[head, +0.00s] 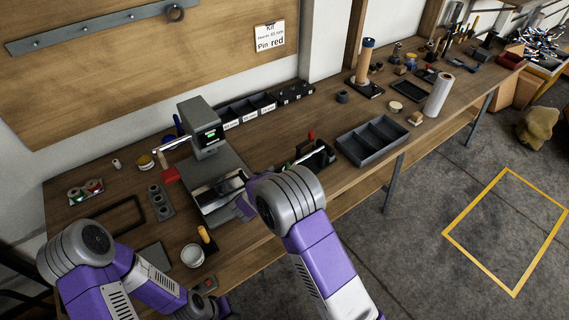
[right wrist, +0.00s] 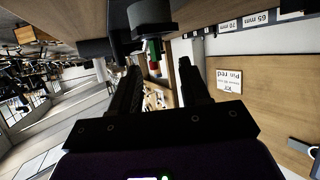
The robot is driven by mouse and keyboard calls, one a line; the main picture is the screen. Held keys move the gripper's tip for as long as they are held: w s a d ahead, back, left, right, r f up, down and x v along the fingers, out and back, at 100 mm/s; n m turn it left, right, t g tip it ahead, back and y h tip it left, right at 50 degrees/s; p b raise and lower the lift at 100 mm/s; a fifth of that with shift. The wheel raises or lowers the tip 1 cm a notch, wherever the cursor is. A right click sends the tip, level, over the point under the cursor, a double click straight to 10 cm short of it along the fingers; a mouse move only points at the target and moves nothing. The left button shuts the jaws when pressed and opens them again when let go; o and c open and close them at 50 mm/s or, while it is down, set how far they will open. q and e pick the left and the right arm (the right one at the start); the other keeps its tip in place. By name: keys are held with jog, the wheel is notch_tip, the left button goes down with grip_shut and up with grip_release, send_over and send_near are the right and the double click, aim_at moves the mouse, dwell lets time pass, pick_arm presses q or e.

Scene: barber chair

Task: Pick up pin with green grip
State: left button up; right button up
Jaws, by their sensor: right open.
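A pin with a green grip shows in the right wrist view (right wrist: 153,46), just beyond my fingertips and close to a red grip (right wrist: 153,65). In the head view, a small black holder (head: 322,157) stands on the bench with a red grip (head: 311,135) upright in it; the green grip is small and partly hidden there by my right arm. My right gripper (right wrist: 159,70) is open, with nothing between its fingers, and points toward the grips. In the head view my right forearm mostly hides this gripper. My left arm is at the lower left; its fingers are not visible.
A grey compartment tray (head: 373,143) is right of the holder. Labelled black bins (head: 245,112) line the back. A card (head: 270,38) reading "Pin red" hangs on the wall.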

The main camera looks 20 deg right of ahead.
aim_at(286, 167)
jog(key=shift+w+d+f, duration=0.2)
jog(key=shift+d+f, duration=0.1)
jog(key=shift+d, duration=0.4)
jog(key=b+x, duration=0.1)
jog(key=x, duration=0.2)
jog(key=shift+w+d+f, duration=0.15)
jog(key=shift+w+f, duration=0.1)
jog(key=shift+w, duration=0.05)
jog(key=shift+w+d, duration=0.25)
jog(key=shift+c, duration=0.2)
grip_shut()
